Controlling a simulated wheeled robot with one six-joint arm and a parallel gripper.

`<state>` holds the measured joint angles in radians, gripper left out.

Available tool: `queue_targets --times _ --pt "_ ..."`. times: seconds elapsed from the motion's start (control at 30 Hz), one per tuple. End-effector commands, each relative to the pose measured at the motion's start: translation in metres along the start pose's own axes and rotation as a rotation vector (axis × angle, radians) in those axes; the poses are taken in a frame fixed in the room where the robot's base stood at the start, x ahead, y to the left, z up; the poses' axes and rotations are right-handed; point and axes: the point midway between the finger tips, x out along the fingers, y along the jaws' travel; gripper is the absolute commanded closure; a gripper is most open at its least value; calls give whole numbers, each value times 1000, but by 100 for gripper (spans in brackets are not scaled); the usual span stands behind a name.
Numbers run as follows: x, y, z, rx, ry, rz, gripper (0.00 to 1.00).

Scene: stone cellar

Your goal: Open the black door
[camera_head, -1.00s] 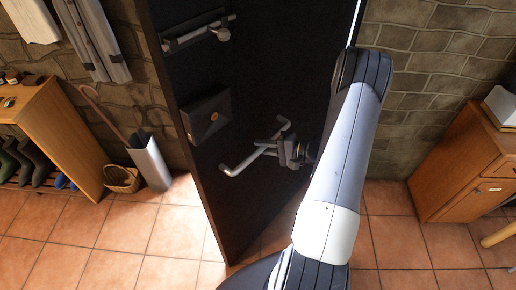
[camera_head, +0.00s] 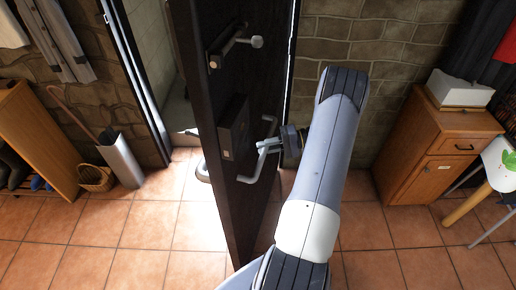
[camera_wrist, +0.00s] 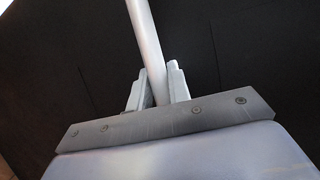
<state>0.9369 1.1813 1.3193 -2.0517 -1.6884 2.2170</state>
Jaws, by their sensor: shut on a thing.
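The black door (camera_head: 235,200) stands ajar, swung toward me, with a bright gap and a passage to its left. A grey bar handle (camera_head: 262,165) is on its near face, below a dark lock box (camera_head: 234,128) and a bolt (camera_head: 232,45). My gripper (camera_head: 270,148) is at the handle. In the wrist view the two fingers of my gripper (camera_wrist: 157,90) are shut around the grey handle bar (camera_wrist: 146,40), with the black door face (camera_wrist: 235,50) behind. Part of another handle shows beyond the door edge.
A wooden cabinet (camera_head: 432,150) with a white box (camera_head: 459,90) stands right, beside a white-seated stool (camera_head: 498,165). A wooden shoe rack (camera_head: 35,140), a wicker basket (camera_head: 96,178) and an umbrella stand (camera_head: 121,160) are left. The tiled floor before the door is clear.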

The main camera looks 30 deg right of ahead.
Motion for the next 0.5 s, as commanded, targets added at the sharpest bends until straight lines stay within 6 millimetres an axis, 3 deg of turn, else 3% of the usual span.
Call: queue_targets --times 0.5 --pt "-6 2 -1 -3 -12 2 100"
